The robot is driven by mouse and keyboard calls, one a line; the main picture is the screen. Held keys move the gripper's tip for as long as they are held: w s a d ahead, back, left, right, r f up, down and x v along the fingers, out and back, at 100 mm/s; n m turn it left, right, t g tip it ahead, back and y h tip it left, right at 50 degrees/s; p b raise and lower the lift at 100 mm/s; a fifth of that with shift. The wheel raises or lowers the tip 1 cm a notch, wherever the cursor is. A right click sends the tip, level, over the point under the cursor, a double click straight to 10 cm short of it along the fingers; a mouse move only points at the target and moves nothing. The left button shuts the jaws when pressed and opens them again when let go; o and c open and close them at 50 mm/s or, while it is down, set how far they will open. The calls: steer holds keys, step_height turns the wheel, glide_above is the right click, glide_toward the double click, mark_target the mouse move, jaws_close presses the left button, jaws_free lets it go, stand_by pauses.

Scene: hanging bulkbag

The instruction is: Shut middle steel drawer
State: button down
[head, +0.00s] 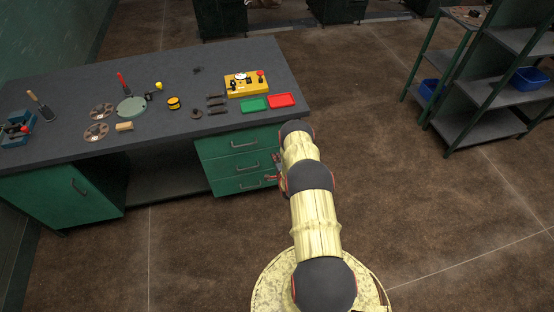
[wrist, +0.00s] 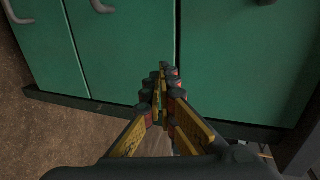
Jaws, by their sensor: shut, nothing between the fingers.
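The green steel drawer unit sits under the right end of the workbench, with three drawers one above another. The middle drawer (head: 232,166) has a grey bar handle, and its front looks about level with the others; any small gap is hard to tell. My gripper (head: 274,170) is at the right edge of the drawer fronts, partly hidden by my arm. In the wrist view my gripper (wrist: 164,72) is shut and empty, its tips close to the green fronts near a seam between two panels. Contact cannot be told.
The dark workbench top (head: 190,70) carries a yellow box (head: 247,86), a green tray (head: 254,105), a red tray (head: 282,100) and several tools. A green cabinet door (head: 65,198) is at the left. A shelf rack (head: 490,100) stands right. The brown floor between is clear.

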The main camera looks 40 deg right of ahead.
steer(key=p+v, duration=0.2)
steer(key=v, duration=0.8)
steer(key=shift+s+a, duration=0.1)
